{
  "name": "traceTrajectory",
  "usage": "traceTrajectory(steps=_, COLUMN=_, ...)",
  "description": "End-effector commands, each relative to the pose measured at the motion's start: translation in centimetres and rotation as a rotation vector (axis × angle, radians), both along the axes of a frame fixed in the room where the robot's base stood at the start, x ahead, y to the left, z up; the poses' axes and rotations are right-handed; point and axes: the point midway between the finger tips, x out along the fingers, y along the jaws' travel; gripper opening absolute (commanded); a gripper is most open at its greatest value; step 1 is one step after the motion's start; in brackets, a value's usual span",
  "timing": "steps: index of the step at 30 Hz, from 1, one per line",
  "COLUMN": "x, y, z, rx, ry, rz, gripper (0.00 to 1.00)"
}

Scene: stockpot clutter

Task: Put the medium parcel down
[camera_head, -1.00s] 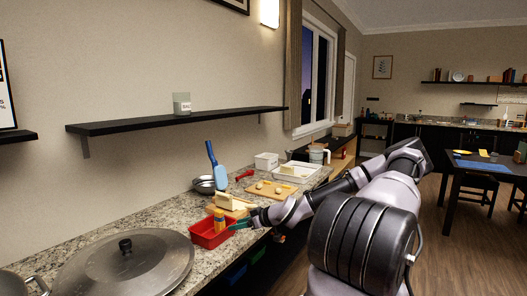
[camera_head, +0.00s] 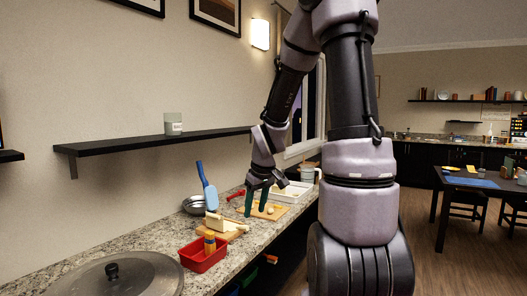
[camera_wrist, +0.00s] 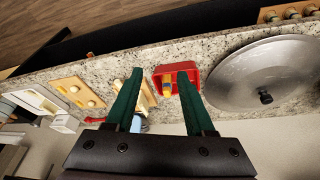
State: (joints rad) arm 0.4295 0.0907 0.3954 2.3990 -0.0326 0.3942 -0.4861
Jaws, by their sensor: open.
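My gripper (camera_head: 256,212) is open and hangs fingers-down above the worktop. Its two green fingers are apart and show empty in the wrist view (camera_wrist: 160,80). I cannot make out any thing that is clearly a parcel. A red tray (camera_head: 187,264) stands on the worktop nearer the camera and below my gripper, and also shows in the wrist view (camera_wrist: 196,73). A yellow-orange bottle-like thing (camera_head: 210,243) stands in the tray, apart from my fingers. A pale block (camera_head: 214,222) sits on a wooden board (camera_head: 236,229) just behind the tray.
A large lidded pot (camera_head: 115,280) fills the near worktop. A steel bowl (camera_head: 194,205), a blue spatula (camera_head: 206,184), a second board (camera_head: 272,211) with small pieces, and a white tray (camera_head: 297,192) stand farther back. A black shelf (camera_head: 150,142) runs along the wall.

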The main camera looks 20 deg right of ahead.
Motion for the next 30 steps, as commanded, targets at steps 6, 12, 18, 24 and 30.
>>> traceTrajectory(steps=6, x=-4.5, y=1.4, z=9.1, rx=0.041, ry=-0.097, rz=-0.223, gripper=0.54)
traceTrajectory(steps=12, x=-10.1, y=3.1, z=15.6, rx=0.188, ry=-0.178, rz=-0.410, gripper=0.54)
traceTrajectory(steps=18, x=-14.9, y=4.2, z=19.2, rx=0.352, ry=-0.212, rz=-0.524, gripper=0.54)
traceTrajectory(steps=24, x=-16.7, y=4.5, z=20.1, rx=0.419, ry=-0.212, rz=-0.561, gripper=0.54)
traceTrajectory(steps=30, x=-16.7, y=4.5, z=20.1, rx=0.421, ry=-0.211, rz=-0.563, gripper=0.54)
